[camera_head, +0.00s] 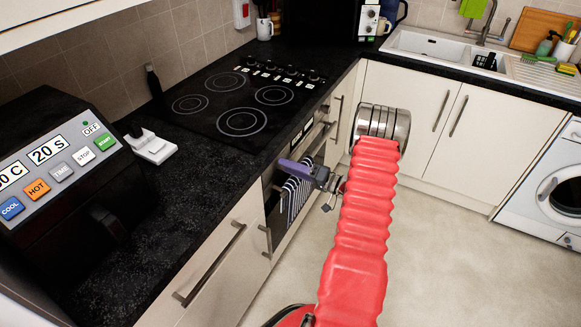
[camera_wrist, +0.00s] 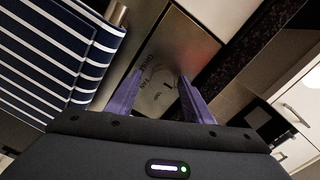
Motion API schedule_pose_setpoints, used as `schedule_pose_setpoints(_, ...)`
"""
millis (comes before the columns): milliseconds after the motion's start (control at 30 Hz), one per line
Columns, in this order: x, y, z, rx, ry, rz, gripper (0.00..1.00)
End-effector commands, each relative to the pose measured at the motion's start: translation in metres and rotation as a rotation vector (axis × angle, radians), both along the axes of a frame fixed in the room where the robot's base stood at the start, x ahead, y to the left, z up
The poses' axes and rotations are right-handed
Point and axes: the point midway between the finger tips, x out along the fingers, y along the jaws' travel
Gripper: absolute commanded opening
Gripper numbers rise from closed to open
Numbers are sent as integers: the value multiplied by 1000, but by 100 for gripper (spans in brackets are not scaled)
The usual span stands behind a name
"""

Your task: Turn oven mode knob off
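My gripper (camera_head: 287,164) is at the oven front, below the worktop edge. In the wrist view its two purple fingers (camera_wrist: 160,78) stand apart, so it is open. Between and beyond them is a metallic oven panel (camera_wrist: 182,45) with dark printed markings. A pale rounded shape (camera_wrist: 156,98) on the panel lies between the fingers and may be the oven mode knob; its pointer setting cannot be made out. Contact between the fingers and it cannot be told. In the head view the knob is not distinguishable.
A blue-and-white striped towel (camera_wrist: 60,45) hangs close at the left of the gripper. The black hob (camera_head: 242,100) is above the oven. Cream drawers (camera_head: 215,275) are at the near side. Open floor (camera_head: 450,260) lies to the right of my arm.

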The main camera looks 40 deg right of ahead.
Motion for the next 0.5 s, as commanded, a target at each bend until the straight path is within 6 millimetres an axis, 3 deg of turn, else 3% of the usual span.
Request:
schedule_pose_setpoints(333, -1, -2, 2, -1, -5, -1, 49)
schedule_pose_setpoints(500, -14, -8, 3, -1, -5, -4, 49)
